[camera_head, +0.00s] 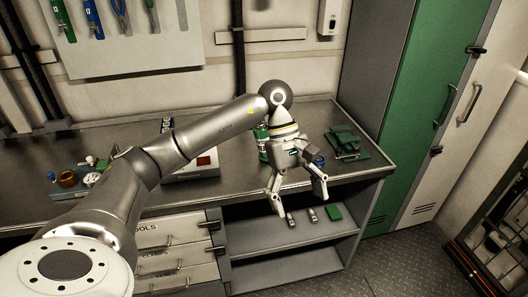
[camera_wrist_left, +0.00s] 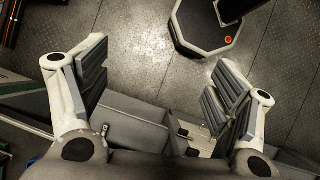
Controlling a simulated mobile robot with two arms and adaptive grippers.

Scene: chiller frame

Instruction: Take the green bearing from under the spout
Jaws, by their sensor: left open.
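My left gripper (camera_head: 298,199) is open and empty in the head view, with its fingers pointing down in front of the workbench's front edge, above the open lower shelf. In the left wrist view my left gripper (camera_wrist_left: 155,88) shows two spread fingers with nothing between them, and the floor beyond. A green upright object (camera_head: 262,143) stands on the bench behind my gripper and is partly hidden by it. I cannot make out a spout or a bearing for certain. My right gripper is not in view.
Dark green pieces (camera_head: 345,143) lie on the bench (camera_head: 235,184) at the right. A box with a red display (camera_head: 203,161) stands behind my arm. Small parts (camera_head: 67,178) are at the left. A green locker (camera_head: 425,95) stands right.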

